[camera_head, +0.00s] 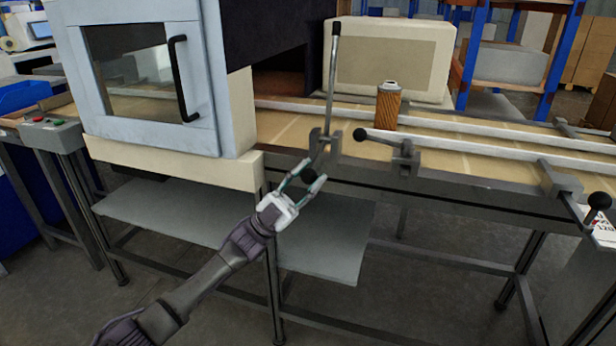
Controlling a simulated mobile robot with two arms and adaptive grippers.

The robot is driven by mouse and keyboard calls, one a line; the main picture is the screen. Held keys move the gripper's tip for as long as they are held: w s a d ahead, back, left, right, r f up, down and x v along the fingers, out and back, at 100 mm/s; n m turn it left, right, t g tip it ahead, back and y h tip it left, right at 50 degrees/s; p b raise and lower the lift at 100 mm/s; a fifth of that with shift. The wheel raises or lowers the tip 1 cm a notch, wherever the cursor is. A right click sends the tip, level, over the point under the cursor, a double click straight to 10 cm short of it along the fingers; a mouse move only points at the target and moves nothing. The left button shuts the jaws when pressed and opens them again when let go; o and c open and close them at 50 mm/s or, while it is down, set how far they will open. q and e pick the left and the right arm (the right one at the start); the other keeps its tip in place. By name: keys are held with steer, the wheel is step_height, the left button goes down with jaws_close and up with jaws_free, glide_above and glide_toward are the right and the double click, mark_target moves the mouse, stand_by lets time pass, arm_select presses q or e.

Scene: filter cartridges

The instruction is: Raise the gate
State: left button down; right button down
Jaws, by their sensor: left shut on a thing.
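My left gripper (306,179) reaches up from the bottom left and is shut on a black ball knob (308,176) in front of the conveyor's near edge. The knob is just below a grey bracket (324,146); the link between them is mostly hidden by the fingers. A grey rod with a dark top (331,80) stands nearly upright at that bracket. I cannot tell which part is the gate. To the right, a lever with a black knob (361,134) points left from a second bracket (405,157). My right gripper is not in view.
An orange filter cartridge (388,107) stands upright on the conveyor (480,147) beyond the levers. A machine with a windowed door (150,90) stands at the left. Another black-knobbed lever (599,202) is at the right edge. A grey shelf (325,240) lies below the conveyor.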

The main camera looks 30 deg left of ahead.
arm_select(q)
steer(key=shift+d+f+y, duration=0.1)
steer(key=shift+f+y, duration=0.15)
steer(key=shift+y, duration=0.05)
steer(key=c, duration=0.8)
jaws_free()
steer(key=shift+w, duration=0.1)
steer(key=shift+r, duration=0.1)
steer(key=v, duration=1.2)
